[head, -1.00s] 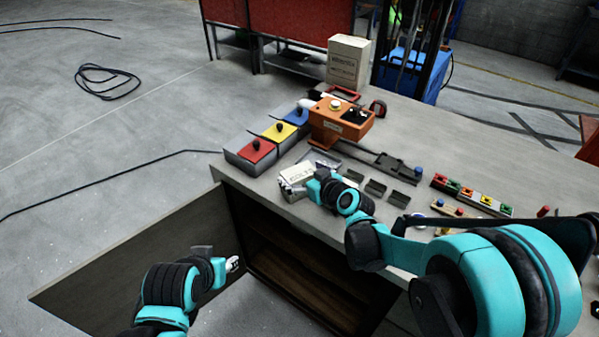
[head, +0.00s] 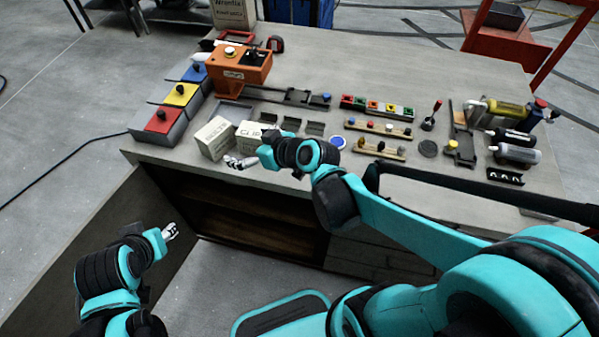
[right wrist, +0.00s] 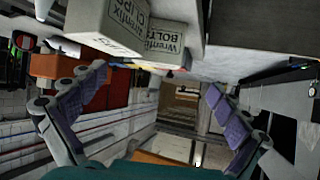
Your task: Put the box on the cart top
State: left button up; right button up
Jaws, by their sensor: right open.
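The left carton (head: 214,138) has blurred print; the right carton (head: 252,132) reads "CLIP". In the right wrist view a clips carton (right wrist: 108,24) and a bolts carton (right wrist: 155,42) show above the fingers. My right gripper (head: 240,163) is open and empty, just in front of the cartons at the front edge; it also shows in the right wrist view (right wrist: 145,115). My left gripper (head: 172,232) hangs low by the open cabinet door; its jaw state is unclear.
An orange device (head: 240,68) stands behind. An open cabinet door (head: 95,245) sticks out below left.

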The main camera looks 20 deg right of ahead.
jog(key=s+d+m+g+h, duration=0.1)
jog(key=s+d+m+h, duration=0.1)
jog(key=s+d, duration=0.3)
jog(key=s+d+f+m+g+h, duration=0.1)
jog(key=s+d, duration=0.4)
jog(key=s, duration=0.5)
jog(key=m+g+h, duration=0.1)
jog(key=m+h, duration=0.1)
jog(key=shift+s+d+f+h, duration=0.15)
jog(key=shift+d+f+h, duration=0.1)
jog(key=shift+h, duration=0.15)
